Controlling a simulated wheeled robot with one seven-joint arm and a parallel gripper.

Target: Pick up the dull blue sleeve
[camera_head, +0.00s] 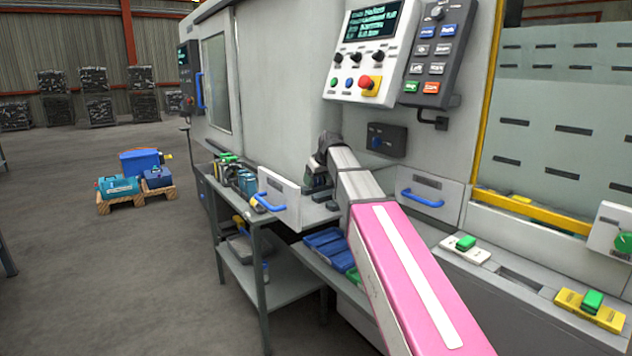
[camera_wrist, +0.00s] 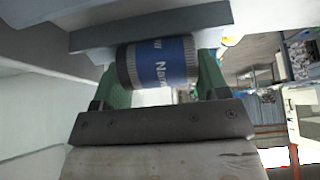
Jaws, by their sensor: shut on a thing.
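A dull blue sleeve (camera_wrist: 172,62) with ribbed grey ends and pale lettering shows in the wrist view. It lies sideways between the green fingers of my gripper (camera_wrist: 160,75), which is shut on it. A grey flat edge (camera_wrist: 150,25) crosses just above the sleeve in that view; I cannot tell whether they touch. In the head view my gripper (camera_head: 318,182) is small and dark beside the machine front, partly hidden by my arm. I cannot make out the sleeve there.
An open drawer (camera_head: 279,196) with a blue handle is left of my gripper. A grey bench (camera_head: 262,238) holds several cans and small items. Blue bins (camera_head: 328,240) sit below my arm. A control panel (camera_head: 365,50) is above. The floor at left is mostly clear.

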